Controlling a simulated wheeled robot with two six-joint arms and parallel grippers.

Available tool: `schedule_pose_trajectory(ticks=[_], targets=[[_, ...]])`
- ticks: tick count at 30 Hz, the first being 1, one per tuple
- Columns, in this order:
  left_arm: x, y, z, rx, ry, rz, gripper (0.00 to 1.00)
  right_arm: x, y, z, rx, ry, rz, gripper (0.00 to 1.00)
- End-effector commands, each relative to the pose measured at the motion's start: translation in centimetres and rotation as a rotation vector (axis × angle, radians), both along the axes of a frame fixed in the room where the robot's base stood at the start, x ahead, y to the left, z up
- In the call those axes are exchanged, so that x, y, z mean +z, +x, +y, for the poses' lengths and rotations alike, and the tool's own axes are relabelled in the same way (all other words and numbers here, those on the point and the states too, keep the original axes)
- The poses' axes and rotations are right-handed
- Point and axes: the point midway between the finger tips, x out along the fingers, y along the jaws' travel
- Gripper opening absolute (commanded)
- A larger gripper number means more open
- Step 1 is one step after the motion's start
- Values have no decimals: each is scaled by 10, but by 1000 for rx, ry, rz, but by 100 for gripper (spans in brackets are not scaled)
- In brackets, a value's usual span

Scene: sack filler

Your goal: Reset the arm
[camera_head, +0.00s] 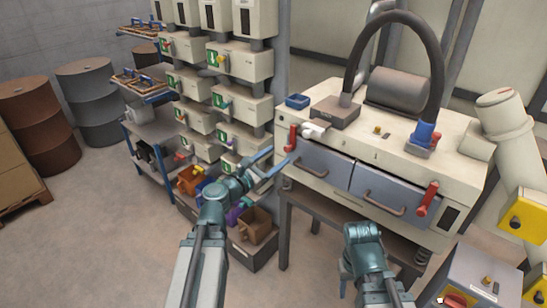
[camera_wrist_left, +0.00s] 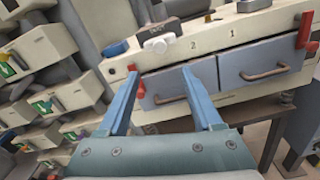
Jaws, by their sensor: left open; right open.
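My left gripper (camera_head: 279,164) reaches up in the middle of the head view, between the wall of dispensers and the machine. It is open and empty; its two blue fingers also show in the left wrist view (camera_wrist_left: 162,95), pointing toward the machine's drawer front. My right gripper (camera_head: 345,285) is low in the head view, in front of the machine, with its arm folded downward. Its fingers are mostly hidden behind its own wrist, and nothing shows in it.
The cream machine (camera_head: 455,165) has two grey drawers, red levers, a black hose (camera_head: 437,75) and a small blue tray (camera_head: 297,101) on top. Dispensers (camera_head: 241,62) stand left, with bins (camera_head: 254,225) below. A control box (camera_head: 480,275) stands lower right.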

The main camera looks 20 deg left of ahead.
Motion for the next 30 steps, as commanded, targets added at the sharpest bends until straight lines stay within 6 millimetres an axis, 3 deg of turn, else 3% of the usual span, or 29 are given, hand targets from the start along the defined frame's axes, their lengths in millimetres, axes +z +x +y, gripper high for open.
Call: schedule_pose_trajectory(ticks=[8,11,14,18,21,25,30], targets=[[-3,-1,-9,-23,34,1,66,0,0,0,0,0,0,50],[-17,-4,-40,-113,181,2,66,0,0,0,0,0,0,50],[-46,-17,-94,-294,452,-9,66,0,0,0,0,0,0,50],[-104,-57,-167,-654,919,-66,66,0,0,0,0,0,0,50],[-146,-94,-197,-938,1230,-130,66,0,0,0,0,0,0,50],[-189,-141,-208,-1325,1580,-227,66,0,0,0,0,0,0,50],[-216,-185,-194,-1783,1887,-331,66,0,0,0,0,0,0,50]])
